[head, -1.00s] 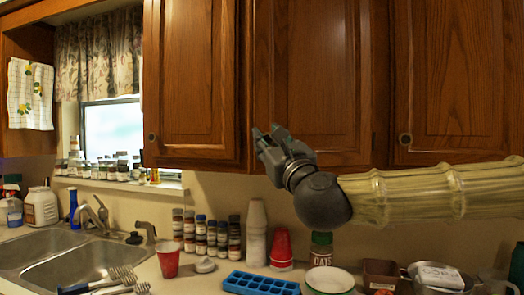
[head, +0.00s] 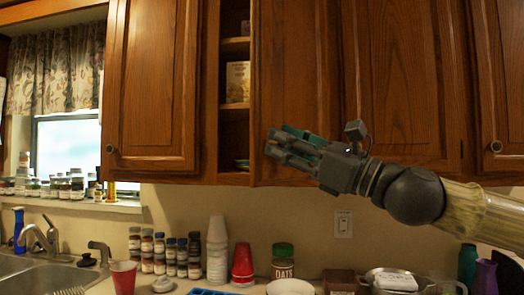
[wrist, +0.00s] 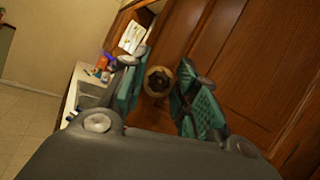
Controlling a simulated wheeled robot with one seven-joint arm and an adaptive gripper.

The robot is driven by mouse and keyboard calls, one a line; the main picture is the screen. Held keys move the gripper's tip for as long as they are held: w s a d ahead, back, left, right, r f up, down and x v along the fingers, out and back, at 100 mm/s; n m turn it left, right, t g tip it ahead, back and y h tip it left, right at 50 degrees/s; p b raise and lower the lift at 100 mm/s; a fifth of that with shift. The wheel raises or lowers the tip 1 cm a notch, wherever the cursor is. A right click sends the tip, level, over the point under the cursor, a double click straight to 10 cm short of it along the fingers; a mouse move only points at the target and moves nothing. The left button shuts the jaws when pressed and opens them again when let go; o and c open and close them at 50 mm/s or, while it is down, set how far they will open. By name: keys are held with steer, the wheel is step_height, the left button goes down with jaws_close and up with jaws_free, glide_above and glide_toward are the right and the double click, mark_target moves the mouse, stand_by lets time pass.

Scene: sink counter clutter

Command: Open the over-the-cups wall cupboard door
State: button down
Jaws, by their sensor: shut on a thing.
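The wall cupboard door (head: 297,70) above the stacked cups stands partly open. Its left edge is away from the frame, and shelves show in the gap. My gripper (head: 277,145) is at the door's lower left, shut on its round knob. The wrist view shows the knob (wrist: 158,80) between the two green-padded fingers. In the head view the fingers hide the knob. A white cup stack (head: 217,250) and a red cup stack (head: 243,265) stand on the counter below.
A box (head: 238,82) sits on a shelf inside the cupboard. The cupboard door to the left (head: 152,85) is shut. Spice jars (head: 170,255), an oats jar (head: 283,262) and a red cup (head: 123,277) crowd the counter. The sink is at lower left.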

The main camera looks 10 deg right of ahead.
steer(key=s+d+n+g+y+b, duration=0.2)
steer(key=s+d+n+g+y, duration=0.2)
steer(key=d+g, duration=0.3)
steer(key=shift+s+d+f+n+g, duration=0.3)
steer(key=shift+s+d, duration=0.4)
steer(key=shift+d, duration=1.55)
steer(key=c, duration=1.1)
jaws_free()
steer(key=shift+r, duration=0.2)
steer(key=shift+d, duration=0.15)
